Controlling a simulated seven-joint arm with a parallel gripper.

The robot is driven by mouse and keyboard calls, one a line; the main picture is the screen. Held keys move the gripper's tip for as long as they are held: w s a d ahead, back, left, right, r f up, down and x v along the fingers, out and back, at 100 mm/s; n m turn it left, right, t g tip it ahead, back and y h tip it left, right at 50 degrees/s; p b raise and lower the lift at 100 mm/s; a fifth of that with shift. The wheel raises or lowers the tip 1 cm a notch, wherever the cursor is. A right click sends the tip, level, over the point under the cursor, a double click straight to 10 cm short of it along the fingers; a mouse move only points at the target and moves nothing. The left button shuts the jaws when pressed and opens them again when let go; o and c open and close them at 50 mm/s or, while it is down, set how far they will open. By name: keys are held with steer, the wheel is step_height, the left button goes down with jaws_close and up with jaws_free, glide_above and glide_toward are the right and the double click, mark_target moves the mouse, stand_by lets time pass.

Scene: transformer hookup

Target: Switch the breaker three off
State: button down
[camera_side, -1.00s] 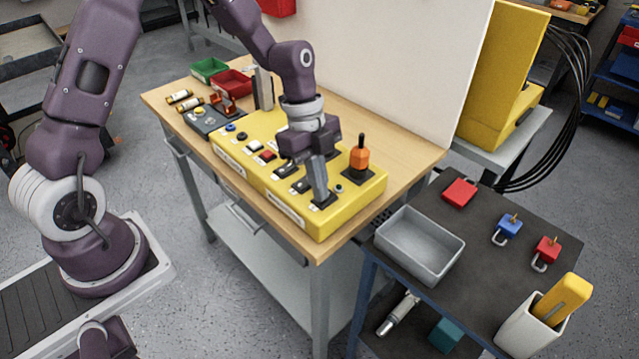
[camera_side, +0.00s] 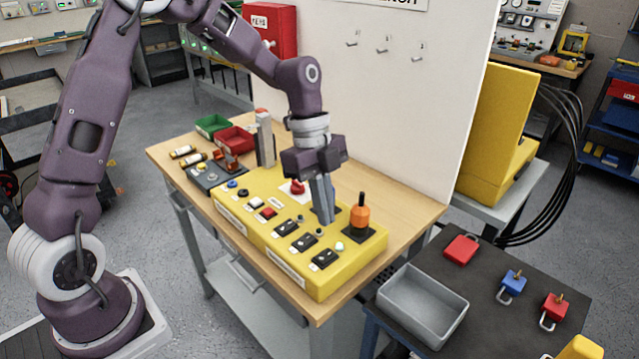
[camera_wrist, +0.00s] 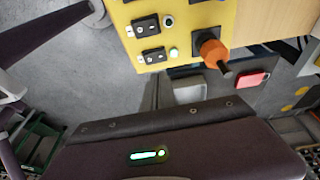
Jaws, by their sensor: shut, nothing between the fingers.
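The yellow panel (camera_side: 331,285) carries a row of three black breaker switches. The breaker nearest the front right corner (camera_side: 324,258), apparently breaker three, has a bright pale green lamp (camera_side: 339,246) beside it. This breaker also shows in the wrist view (camera_wrist: 152,55). The middle breaker (camera_side: 304,243) and the far breaker (camera_side: 285,228) have darker lamps. The labels and exact lever positions are too small to read. My gripper (camera_side: 325,220) is shut and empty, pointing down behind the breaker row, left of the orange handle. Whether its tips touch the panel is unclear.
An orange handle (camera_side: 359,217) with a black stem stands upright on the panel's right. Red and white buttons (camera_side: 266,213) sit to the left. A grey bin (camera_side: 425,305) and padlocks (camera_side: 512,283) lie on the side cart. A white board stands behind.

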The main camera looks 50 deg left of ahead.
step_height(320, 180, up, 7)
glide_above(322, 259)
steer(key=w+a, duration=0.3)
steer(key=a, duration=0.1)
steer(key=shift+s+d+f, duration=0.1)
steer(key=shift+s+d, duration=0.1)
steer(key=shift+s, duration=0.05)
steer(key=d+y, duration=0.1)
steer(key=d+g+y, duration=0.1)
steer(key=d+y, duration=0.1)
steer(key=shift+s+d, duration=0.15)
steer(key=shift+d, duration=0.1)
steer(key=f, duration=0.4)
steer(key=s+f, duration=0.1)
steer(key=f, duration=0.8)
steer(key=shift+s+f, duration=0.35)
